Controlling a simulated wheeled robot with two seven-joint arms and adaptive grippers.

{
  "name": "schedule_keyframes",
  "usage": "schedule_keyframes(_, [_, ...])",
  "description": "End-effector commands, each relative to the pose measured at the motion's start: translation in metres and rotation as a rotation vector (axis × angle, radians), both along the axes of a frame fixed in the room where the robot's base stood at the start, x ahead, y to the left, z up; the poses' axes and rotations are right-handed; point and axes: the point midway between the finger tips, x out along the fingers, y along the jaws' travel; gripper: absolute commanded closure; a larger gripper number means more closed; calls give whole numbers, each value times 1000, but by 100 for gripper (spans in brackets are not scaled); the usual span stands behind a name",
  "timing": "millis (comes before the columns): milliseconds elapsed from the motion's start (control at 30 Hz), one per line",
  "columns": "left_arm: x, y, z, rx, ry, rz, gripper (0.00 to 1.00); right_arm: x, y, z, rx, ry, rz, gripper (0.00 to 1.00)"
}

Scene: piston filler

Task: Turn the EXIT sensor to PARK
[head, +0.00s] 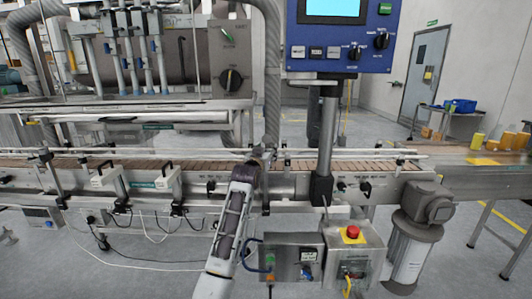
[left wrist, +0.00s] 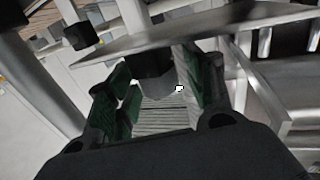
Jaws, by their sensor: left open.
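My left arm reaches up from the bottom of the head view, and its gripper (head: 260,158) is at the front rail of the conveyor (head: 130,163). In the left wrist view the two green-padded fingers of this gripper (left wrist: 158,82) are open on either side of a dark rounded block (left wrist: 153,72) under a grey plate. I cannot tell whether the pads touch it. It may be the EXIT sensor, but no label is readable; in the head view the gripper and arm cover this spot. My right gripper is not in view.
A post (head: 326,135) carrying a blue control panel (head: 338,60) rises just right of my gripper. Below the conveyor are a grey switch box (head: 295,262) and a box with a red emergency button (head: 352,232). White sensor boxes (head: 167,178) are on the rail to the left.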

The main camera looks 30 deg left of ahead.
Motion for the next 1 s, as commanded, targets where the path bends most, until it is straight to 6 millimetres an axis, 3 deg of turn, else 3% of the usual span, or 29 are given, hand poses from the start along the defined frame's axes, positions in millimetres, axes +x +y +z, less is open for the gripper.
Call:
schedule_keyframes(167, [0,0,0,0,0,0,48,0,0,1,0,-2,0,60])
schedule_keyframes(500, [0,0,0,0,0,0,91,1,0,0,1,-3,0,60])
schedule_keyframes(1000, [0,0,0,0,2,-31,92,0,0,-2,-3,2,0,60])
